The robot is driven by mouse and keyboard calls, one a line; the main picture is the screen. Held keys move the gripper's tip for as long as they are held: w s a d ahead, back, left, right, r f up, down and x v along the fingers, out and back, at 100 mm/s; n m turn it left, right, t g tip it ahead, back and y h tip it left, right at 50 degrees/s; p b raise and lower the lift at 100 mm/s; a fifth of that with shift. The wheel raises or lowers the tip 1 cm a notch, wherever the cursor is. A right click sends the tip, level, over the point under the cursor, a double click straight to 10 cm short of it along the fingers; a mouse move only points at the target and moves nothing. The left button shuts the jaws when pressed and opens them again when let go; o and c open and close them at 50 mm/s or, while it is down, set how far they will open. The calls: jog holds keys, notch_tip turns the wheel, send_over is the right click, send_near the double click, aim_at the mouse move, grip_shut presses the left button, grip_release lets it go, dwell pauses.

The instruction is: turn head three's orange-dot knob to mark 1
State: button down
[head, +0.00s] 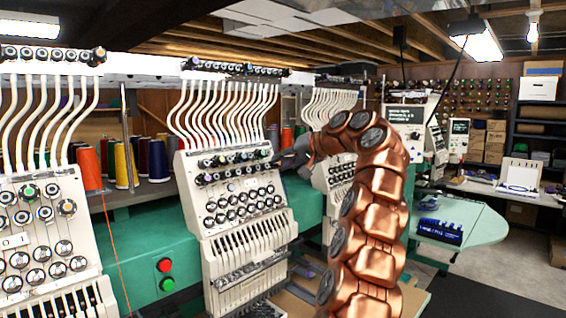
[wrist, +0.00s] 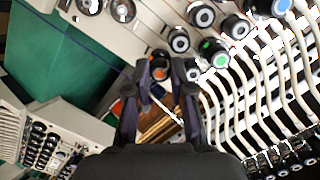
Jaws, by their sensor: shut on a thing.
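My gripper (head: 280,160) reaches the upper right edge of the middle machine head (head: 228,190), where rows of black knobs run across the cream panel. In the wrist view my gripper (wrist: 156,76) has its two dark fingers closed on either side of a dark knob (wrist: 159,62) at the end of a row. A green-dot knob (wrist: 208,47) and a blue-dot knob (wrist: 283,5) sit nearby. A small orange patch (wrist: 117,106) shows beside the left finger; I cannot tell what it is. No mark numbers are readable.
Another machine head (head: 40,215) stands at the left, and one (head: 338,170) stands behind my arm. White thread tubes (head: 205,110) rise above the middle panel. Red and green buttons (head: 166,274) sit on the green beam. A green table (head: 470,220) is at the right.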

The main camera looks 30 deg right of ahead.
jog(key=n, duration=0.3)
jog(key=shift+h, duration=0.4)
jog(key=shift+a+f+n+b, duration=0.15)
jog(key=shift+n+b, duration=0.45)
jog(key=shift+n, duration=1.2)
jog(key=c, duration=1)
grip_release()
jog(key=shift+s+r, duration=0.15)
jog(key=shift+r, duration=0.1)
jog(key=shift+v, duration=5.85)
jog(key=shift+a, duration=0.1)
